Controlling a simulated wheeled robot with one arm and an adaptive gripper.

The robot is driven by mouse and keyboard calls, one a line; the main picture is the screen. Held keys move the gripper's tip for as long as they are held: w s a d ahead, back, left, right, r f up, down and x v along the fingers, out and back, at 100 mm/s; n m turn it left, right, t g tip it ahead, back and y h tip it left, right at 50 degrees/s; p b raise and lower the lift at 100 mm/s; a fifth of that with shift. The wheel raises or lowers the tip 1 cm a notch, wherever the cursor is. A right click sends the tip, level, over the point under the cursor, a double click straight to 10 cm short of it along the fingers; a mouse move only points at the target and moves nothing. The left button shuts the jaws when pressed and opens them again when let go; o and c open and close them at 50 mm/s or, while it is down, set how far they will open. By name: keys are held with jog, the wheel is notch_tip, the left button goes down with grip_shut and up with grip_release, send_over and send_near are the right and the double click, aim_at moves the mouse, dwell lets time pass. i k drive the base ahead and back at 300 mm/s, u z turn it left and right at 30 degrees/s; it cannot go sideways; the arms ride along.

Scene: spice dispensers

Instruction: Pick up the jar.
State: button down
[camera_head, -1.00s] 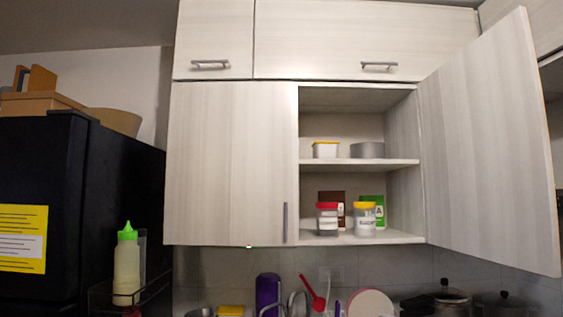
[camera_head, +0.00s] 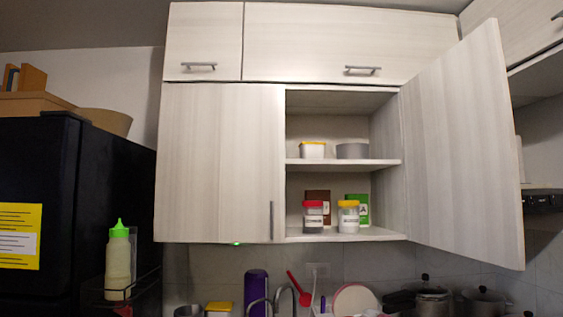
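Two jars stand upright on the bottom shelf of the open wall cupboard. One is a jar with a red lid (camera_head: 313,216), a pale label and dark contents. To its right is a jar with a yellow lid (camera_head: 348,217), pale contents and a label. The two stand side by side with a small gap. I cannot tell which one the task means. My gripper is not in view.
The cupboard door (camera_head: 460,150) stands open to the right. The left door (camera_head: 218,165) is shut. Brown and green packets (camera_head: 363,209) stand behind the jars. A middle shelf (camera_head: 343,165) is above them. A black fridge (camera_head: 40,170) is at left; a sink tap and pots are below.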

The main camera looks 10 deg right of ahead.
aim_at(348, 216)
jog(key=z, duration=1.05)
jog(key=k, duration=0.8)
jog(key=u, duration=1.05)
jog(key=i, duration=1.75)
jog(key=z, duration=0.5)
